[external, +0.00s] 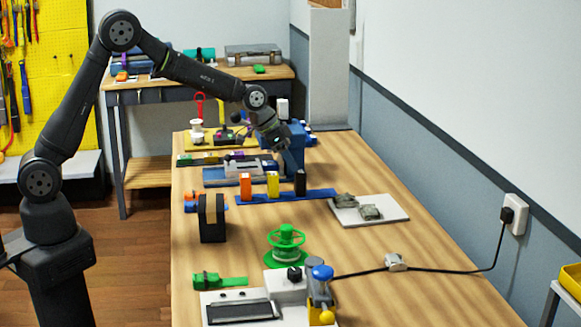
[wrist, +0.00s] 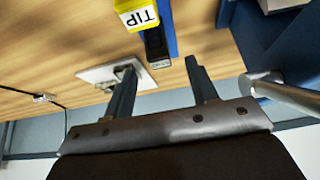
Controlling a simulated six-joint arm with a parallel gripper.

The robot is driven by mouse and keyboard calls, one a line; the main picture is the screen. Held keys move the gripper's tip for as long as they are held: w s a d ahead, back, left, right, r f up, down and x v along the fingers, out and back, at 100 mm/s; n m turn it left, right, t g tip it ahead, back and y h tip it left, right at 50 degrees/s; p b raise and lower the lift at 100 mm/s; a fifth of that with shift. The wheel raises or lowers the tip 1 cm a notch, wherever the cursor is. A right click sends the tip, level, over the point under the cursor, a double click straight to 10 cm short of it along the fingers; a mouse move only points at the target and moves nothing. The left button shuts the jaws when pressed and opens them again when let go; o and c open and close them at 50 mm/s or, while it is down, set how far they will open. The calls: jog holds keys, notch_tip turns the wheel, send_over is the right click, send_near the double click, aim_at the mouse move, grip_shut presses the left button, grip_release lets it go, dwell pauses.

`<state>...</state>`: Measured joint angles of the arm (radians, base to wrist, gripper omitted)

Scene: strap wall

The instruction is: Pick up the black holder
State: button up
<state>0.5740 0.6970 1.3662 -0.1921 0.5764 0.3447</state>
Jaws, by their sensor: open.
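A small black upright block (external: 300,183), likely the black holder, stands at the right of a row on a blue strip (external: 240,197), beside a yellow block (external: 272,184) and an orange block (external: 246,187). A larger black block with a tan band (external: 212,218) stands nearer the camera. My gripper (wrist: 160,66) is open and empty, apart from the black block. In the external view it hangs behind the row, near a blue upright device (external: 291,158).
A white plate (external: 367,216) with grey parts lies right of the row. A green wheel (external: 286,242) and a white device (external: 240,308) stand in front. A metal rod (wrist: 285,92) is close to my right finger. The table's right side is mostly clear, apart from a cable.

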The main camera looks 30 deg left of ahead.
aim_at(300, 180)
jog(key=x, duration=0.2)
jog(key=shift+w+d+f, duration=0.1)
jog(key=shift+f, duration=0.2)
jog(key=x, duration=0.4)
jog(key=shift+s+f, duration=0.15)
jog(key=shift+s, duration=0.1)
jog(key=shift+w+f, duration=0.25)
jog(key=shift+f, duration=0.25)
jog(key=shift+c, duration=0.4)
jog(key=c, duration=1)
